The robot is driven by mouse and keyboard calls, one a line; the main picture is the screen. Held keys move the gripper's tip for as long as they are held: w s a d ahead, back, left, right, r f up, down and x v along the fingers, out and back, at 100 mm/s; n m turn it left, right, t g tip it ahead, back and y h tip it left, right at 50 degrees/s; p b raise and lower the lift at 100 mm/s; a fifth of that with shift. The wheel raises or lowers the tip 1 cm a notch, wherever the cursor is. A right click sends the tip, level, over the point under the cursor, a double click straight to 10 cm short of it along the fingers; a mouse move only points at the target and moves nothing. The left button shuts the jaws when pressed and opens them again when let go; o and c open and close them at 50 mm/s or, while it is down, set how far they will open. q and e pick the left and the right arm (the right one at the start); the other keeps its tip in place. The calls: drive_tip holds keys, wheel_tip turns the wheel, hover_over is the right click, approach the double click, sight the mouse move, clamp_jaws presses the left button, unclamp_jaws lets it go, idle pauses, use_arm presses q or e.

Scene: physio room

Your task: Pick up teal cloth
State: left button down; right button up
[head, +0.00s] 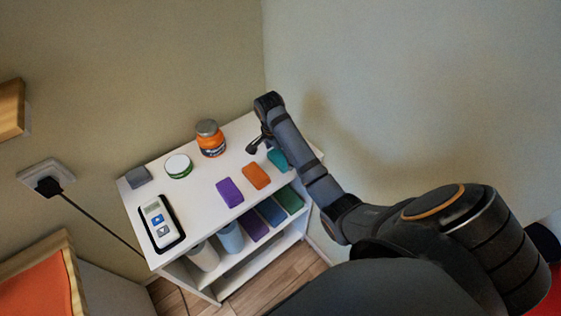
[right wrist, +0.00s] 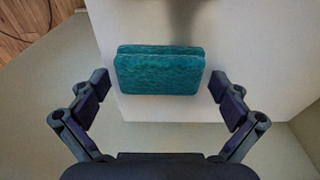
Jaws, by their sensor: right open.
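The teal cloth (head: 278,160) lies folded on the white shelf top near its right end, partly hidden by my right arm in the head view. In the right wrist view the teal cloth (right wrist: 158,72) sits ahead of and between the open fingers, close to the shelf edge. My right gripper (head: 258,146) is over the shelf top beside the cloth. In the right wrist view my right gripper (right wrist: 159,100) is open, with a finger on each side and nothing held. My left gripper is not in view.
On the white shelf unit (head: 195,205) lie an orange cloth (head: 257,176) and a purple cloth (head: 230,193). An orange jar (head: 210,139), a green-rimmed tub (head: 178,166), a grey block (head: 138,177) and a white device (head: 160,223) stand farther left. Walls close in behind and at right.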

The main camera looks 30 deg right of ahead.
sight(281, 156)
drive_tip(key=shift+d+f, duration=0.1)
drive_tip(key=shift+f, duration=0.15)
drive_tip(key=c, duration=1)
drive_tip(key=shift+o, duration=0.2)
drive_tip(key=shift+r, duration=0.15)
drive_tip(key=shift+r, duration=0.25)
wheel_tip(281, 156, up, 3)
drive_tip(key=shift+r+p, duration=0.15)
drive_tip(key=shift+p, duration=0.3)
drive_tip(key=s+a+r+p, duration=0.9)
drive_tip(key=s+p, duration=0.1)
drive_tip(key=p, duration=0.2)
drive_tip(key=shift+s+p, duration=0.3)
drive_tip(key=shift+s, duration=0.05)
